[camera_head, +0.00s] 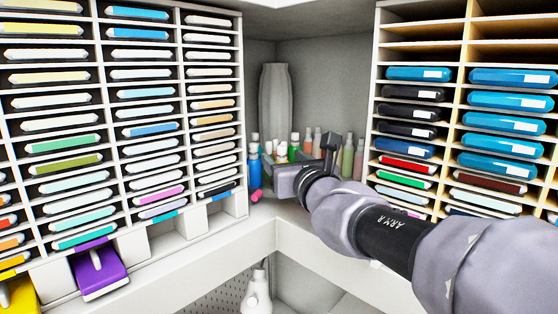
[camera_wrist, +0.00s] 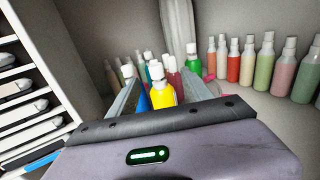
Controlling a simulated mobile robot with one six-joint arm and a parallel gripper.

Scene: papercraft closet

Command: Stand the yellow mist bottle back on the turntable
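The yellow mist bottle (camera_wrist: 162,94), with a white cap, shows in the wrist view between the two fingers of my gripper (camera_wrist: 161,84). It looks upright; its base is hidden behind the gripper body. The fingers are spread, with gaps beside the bottle. A blue bottle (camera_wrist: 143,99) stands close to its left. In the head view my gripper (camera_head: 284,180) is in the corner in front of the bottles, and I cannot clearly pick out the yellow bottle there. I cannot make out the turntable; the bottles and my gripper cover that area.
A green bottle (camera_wrist: 194,62) and several other bottles stand behind. A row of bottles (camera_wrist: 264,62) lines the right wall. A tall grey vase (camera_head: 276,100) stands in the corner. Slotted shelves (camera_head: 120,120) flank the left. A pink item (camera_head: 257,195) lies on the counter.

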